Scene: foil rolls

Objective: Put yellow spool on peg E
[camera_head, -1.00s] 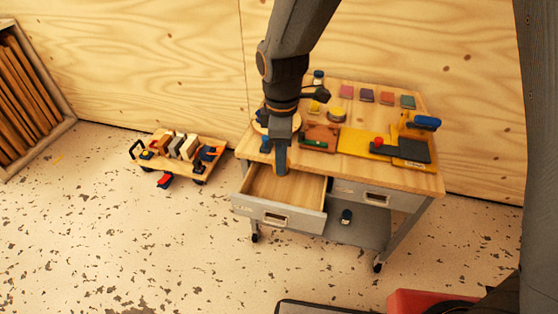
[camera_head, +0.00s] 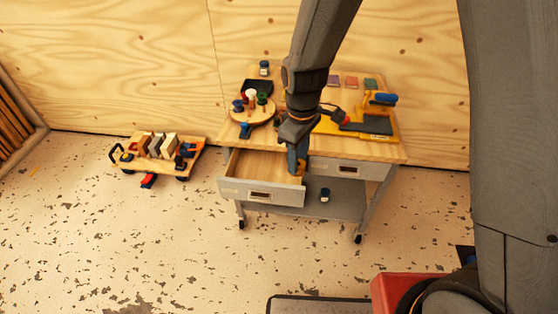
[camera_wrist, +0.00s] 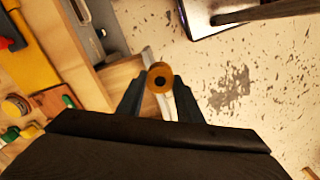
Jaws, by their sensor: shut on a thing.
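The yellow spool (camera_wrist: 159,77) shows end-on in the wrist view, with a dark hole in its middle. My gripper (camera_wrist: 158,90) is shut on it, one finger on each side. In the head view my gripper (camera_head: 298,167) points down at the right front corner of the open drawer (camera_head: 260,165), and a bit of yellow shows at its tips. A round wooden board (camera_head: 262,116) on the table's left side bears several upright pieces in blue, white, red and green. Peg letters are too small to read, so I cannot tell which is peg E.
The wheeled table (camera_head: 385,152) has a dark tray (camera_head: 258,86) behind the board and a yellow plate with a blue-handled tool (camera_head: 380,98) at the right. A low wooden cart (camera_head: 130,162) stands on the floor at left. Floor before the table is clear.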

